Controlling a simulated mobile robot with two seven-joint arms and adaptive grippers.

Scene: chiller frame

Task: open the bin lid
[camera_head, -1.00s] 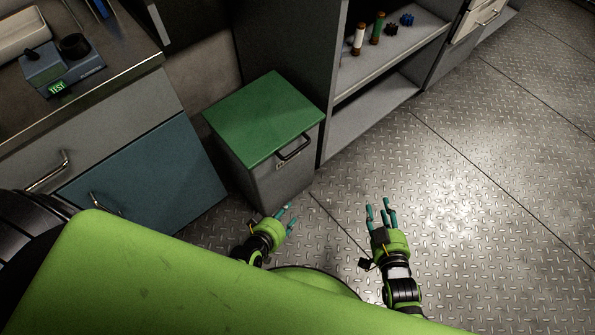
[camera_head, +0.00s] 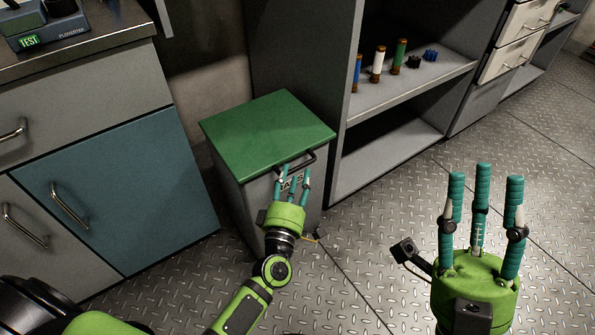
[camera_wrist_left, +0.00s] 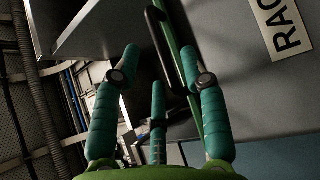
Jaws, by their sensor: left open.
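The bin (camera_head: 237,193) is a grey box with a flat green lid (camera_head: 266,128), and the lid is shut. A black handle (camera_head: 301,163) sticks out at the lid's front edge. My left gripper (camera_head: 293,178) is open in front of the bin, with its teal fingers pointing up at the handle. In the left wrist view the dark handle (camera_wrist_left: 159,42) and the lid's green edge (camera_wrist_left: 189,76) show beyond the fingers (camera_wrist_left: 160,90). I cannot tell whether a finger touches the handle. My right gripper (camera_head: 483,180) is open and empty, above the floor at the right.
A teal cabinet door (camera_head: 128,195) stands left of the bin under a worktop (camera_head: 75,47). An open shelf (camera_head: 400,88) with several small cylinders stands right of the bin. A label (camera_wrist_left: 280,25) shows in the left wrist view. The patterned metal floor (camera_head: 370,230) is clear.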

